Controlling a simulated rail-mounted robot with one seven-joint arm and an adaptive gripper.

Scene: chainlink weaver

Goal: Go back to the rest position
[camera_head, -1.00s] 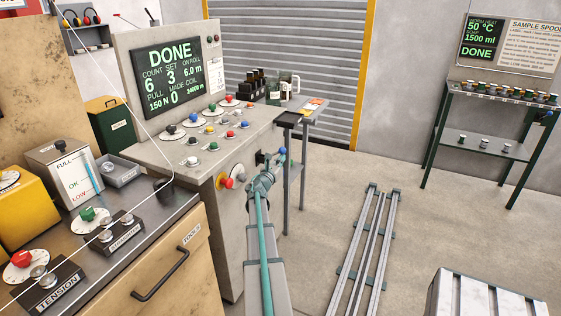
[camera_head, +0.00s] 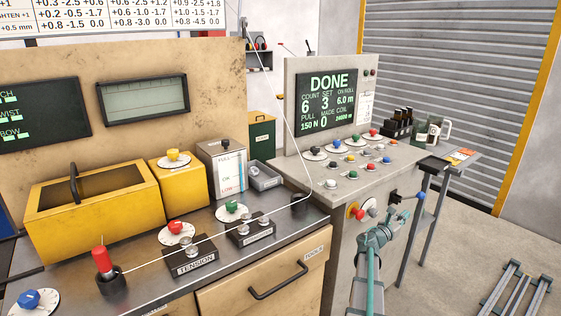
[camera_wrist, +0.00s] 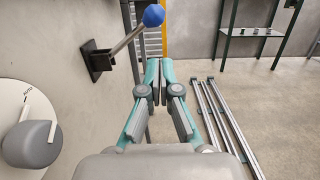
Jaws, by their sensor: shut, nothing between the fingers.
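My gripper (camera_head: 402,216) is in front of the right end of the grey control console (camera_head: 362,190), below a blue-knobbed lever (camera_head: 420,196). In the wrist view my gripper (camera_wrist: 157,82) has its teal fingers drawn together, with nothing between them. The lever (camera_wrist: 128,38) sticks out from the console's side, up and to the left of the fingertips, and looks apart from them. The console screen (camera_head: 326,101) reads DONE.
A bench (camera_head: 150,295) with a yellow box (camera_head: 92,207), dials and a taut wire is at left. A small side table (camera_head: 458,164) stands beyond the console. Floor rails (camera_head: 516,290) lie at right; the floor (camera_head: 455,250) between is clear.

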